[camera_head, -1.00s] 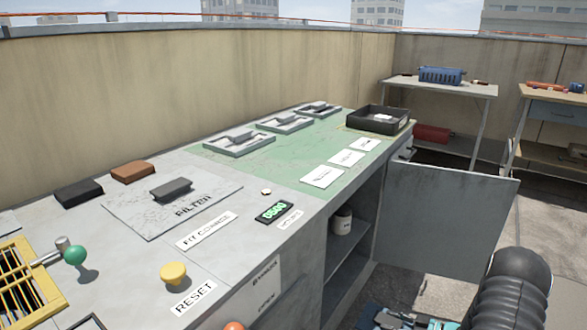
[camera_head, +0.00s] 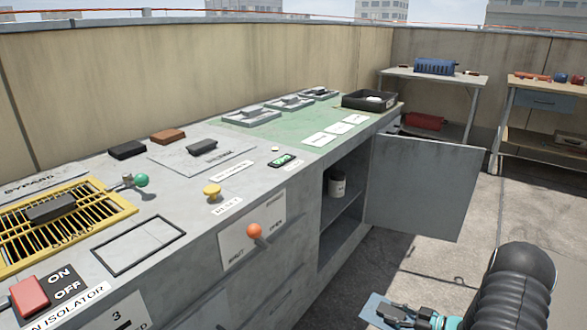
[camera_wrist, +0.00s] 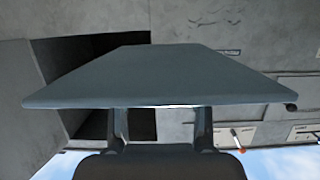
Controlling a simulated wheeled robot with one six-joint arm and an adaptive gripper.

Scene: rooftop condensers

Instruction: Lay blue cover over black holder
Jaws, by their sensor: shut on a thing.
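My gripper (camera_head: 408,318) is low at the bottom of the head view, in front of the counter, shut on a flat blue cover (camera_head: 374,308). In the wrist view the cover (camera_wrist: 160,80) looks like a wide blue-grey plate. It spans most of the picture, and the two gripper fingers (camera_wrist: 161,125) meet its near edge. A shallow black tray (camera_head: 368,102) with pale items in it stands at the counter's far end. A small black block (camera_head: 127,150) lies near the wall. I cannot tell which of these is the black holder.
The grey counter (camera_head: 205,263) carries a yellow grille (camera_head: 100,222), a black-outlined rectangle (camera_head: 137,270), a yellow knob (camera_head: 212,191) and a brown block (camera_head: 167,137). An orange-tipped lever (camera_head: 254,231) sticks out of its front. An open cabinet door (camera_head: 425,188) juts out. Floor to the right is clear.

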